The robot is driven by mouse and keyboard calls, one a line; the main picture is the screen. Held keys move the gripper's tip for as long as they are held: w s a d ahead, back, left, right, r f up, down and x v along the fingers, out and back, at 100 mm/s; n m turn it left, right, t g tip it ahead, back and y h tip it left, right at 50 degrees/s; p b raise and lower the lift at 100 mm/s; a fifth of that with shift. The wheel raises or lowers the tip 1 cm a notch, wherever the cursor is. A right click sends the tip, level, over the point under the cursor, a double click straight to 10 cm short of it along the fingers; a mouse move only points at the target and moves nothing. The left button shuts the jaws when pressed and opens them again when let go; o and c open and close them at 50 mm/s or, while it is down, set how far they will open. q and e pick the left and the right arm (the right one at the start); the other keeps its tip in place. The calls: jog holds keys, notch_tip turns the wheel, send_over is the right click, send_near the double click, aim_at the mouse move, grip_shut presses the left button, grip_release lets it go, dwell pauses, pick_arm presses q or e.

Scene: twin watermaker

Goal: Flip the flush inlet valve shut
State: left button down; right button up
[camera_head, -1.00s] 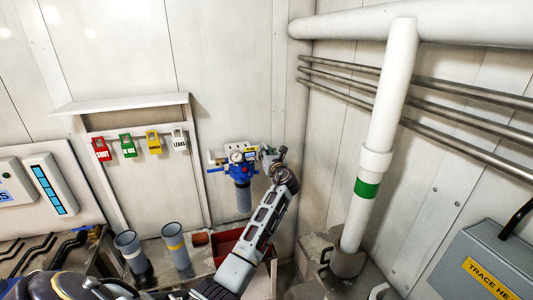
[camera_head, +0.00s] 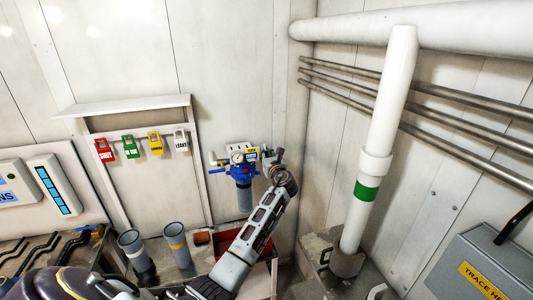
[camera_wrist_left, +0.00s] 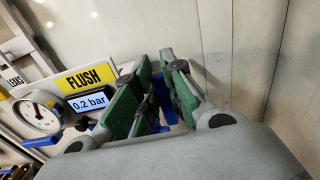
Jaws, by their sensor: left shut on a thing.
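The flush unit is a blue filter assembly (camera_head: 242,170) with a round gauge (camera_head: 237,158) on the back wall. In the left wrist view its yellow FLUSH label (camera_wrist_left: 84,78) sits above a display (camera_wrist_left: 88,103) reading 0.2 bar. My left gripper (camera_head: 270,157) is at the right side of the unit. Its green-padded fingers (camera_wrist_left: 152,100) are shut on a blue part (camera_wrist_left: 158,86), seemingly a valve handle, mostly hidden between them. Another blue handle (camera_head: 217,170) sticks out on the unit's left side. My right gripper is not in view.
Red, green, yellow and white tags (camera_head: 155,144) hang on a rail to the left. Two grey cups (camera_head: 176,244) and a red bin (camera_head: 262,275) stand below. A white vertical pipe (camera_head: 382,130) with a green band stands to the right.

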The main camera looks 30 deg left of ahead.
pick_arm(q)
jog(key=c, duration=1.8)
grip_release()
jog(key=shift+o, duration=0.2)
jog(key=v, duration=0.8)
